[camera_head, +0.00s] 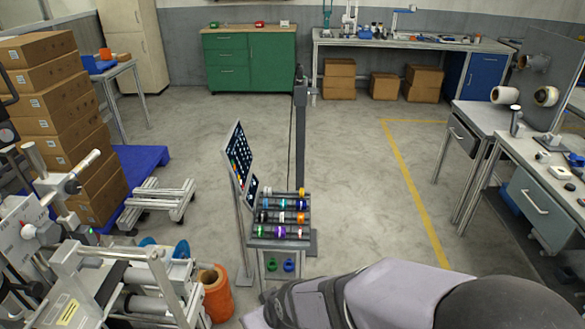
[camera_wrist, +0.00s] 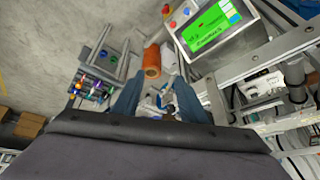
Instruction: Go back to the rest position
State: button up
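My gripper (camera_wrist: 158,98) shows in the wrist view as two blue-grey fingers standing well apart, with no object clearly held between them. The fingertips are not visible in the head view, where my grey and dark arm fills the bottom right. A rack of coloured film reels (camera_head: 280,216) stands in the middle of the head view. It also shows at the left of the wrist view (camera_wrist: 92,88), to the left of my fingers.
An orange roll (camera_head: 217,294) stands beside a metal machine (camera_head: 110,285) at the lower left. A screen with a green display (camera_wrist: 210,27) is at the top of the wrist view. A panel (camera_head: 237,165) stands by the rack. Open floor (camera_head: 350,190) lies beyond it.

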jog(key=s+d+r+m+g+h+p, duration=0.1)
jog(key=s+d+m+g, duration=0.1)
jog(key=d, duration=0.9)
jog(key=s+d+r+m+g+h+p, duration=0.2)
jog(key=s+d+m, duration=0.2)
jog(key=d, duration=0.8)
jog(key=shift+s+m+h, duration=0.3)
jog(key=shift+s+m, duration=0.1)
jog(key=shift+s, duration=0.4)
jog(key=shift+o, duration=0.4)
dwell(0.4)
